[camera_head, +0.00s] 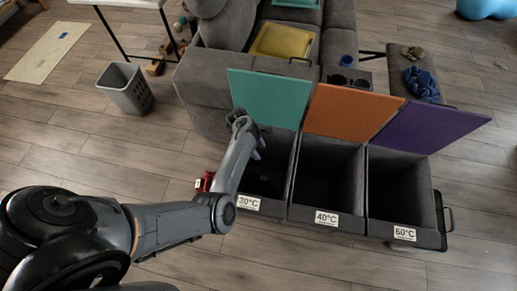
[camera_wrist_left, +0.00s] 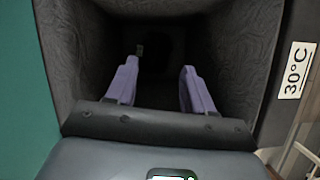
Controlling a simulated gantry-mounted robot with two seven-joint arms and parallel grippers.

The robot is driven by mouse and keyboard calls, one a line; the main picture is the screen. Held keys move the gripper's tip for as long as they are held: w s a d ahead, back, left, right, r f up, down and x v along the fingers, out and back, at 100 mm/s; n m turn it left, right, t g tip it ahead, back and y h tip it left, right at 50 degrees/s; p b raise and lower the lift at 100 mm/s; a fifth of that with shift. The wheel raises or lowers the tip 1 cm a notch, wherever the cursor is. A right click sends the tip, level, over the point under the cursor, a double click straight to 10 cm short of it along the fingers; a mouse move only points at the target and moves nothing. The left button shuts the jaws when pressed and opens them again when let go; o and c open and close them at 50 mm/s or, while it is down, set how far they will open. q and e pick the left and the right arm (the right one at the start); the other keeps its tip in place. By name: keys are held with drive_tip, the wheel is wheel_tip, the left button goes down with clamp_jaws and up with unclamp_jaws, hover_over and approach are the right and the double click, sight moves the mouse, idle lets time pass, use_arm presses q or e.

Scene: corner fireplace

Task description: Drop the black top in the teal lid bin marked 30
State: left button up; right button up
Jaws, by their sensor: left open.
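The 30°C bin (camera_head: 278,170) stands at the left of a row of three, its teal lid (camera_head: 268,97) raised. My left gripper (camera_head: 257,150) is over this bin's opening. In the left wrist view my left gripper (camera_wrist_left: 158,72) has its two purple fingers apart with nothing between them, pointing down into the bin. The 30°C label (camera_wrist_left: 297,70) and part of the teal lid (camera_wrist_left: 20,80) show there. The bin's bottom is very dark, and I cannot make out the black top for certain. My right gripper is not in view.
The orange-lid 40°C bin (camera_head: 327,172) and purple-lid 60°C bin (camera_head: 400,187) stand open to the right. A grey sofa (camera_head: 208,90) is behind, with a grey basket (camera_head: 126,88) to its left. A small red object (camera_head: 205,182) lies beside my arm. The front floor is clear.

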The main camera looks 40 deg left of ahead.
use_arm(q)
drive_tip(key=p+v, duration=0.5)
drive_tip(key=v, duration=0.5)
drive_tip(key=s+a+f+g, duration=0.2)
drive_tip(key=s+f, duration=0.5)
drive_tip(key=s, duration=0.4)
drive_tip(key=s+r+m+g+y, duration=0.1)
drive_tip(key=s+m+y, duration=0.1)
drive_tip(key=s+m, duration=0.3)
drive_tip(key=s+r+m+y, duration=0.2)
drive_tip(key=s+m+y, duration=0.1)
drive_tip(key=s, duration=0.4)
drive_tip(key=w+d+r+m+t+h, duration=0.15)
drive_tip(key=d+r+m+t, duration=0.35)
drive_tip(key=d+r+m, duration=1.05)
wheel_tip(320, 180, up, 38)
drive_tip(key=p, duration=3.7)
drive_tip(key=shift+w+d+m, duration=0.25)
drive_tip(key=shift+m, duration=0.1)
drive_tip(key=shift+f+y, duration=0.15)
drive_tip(key=shift+y, duration=0.1)
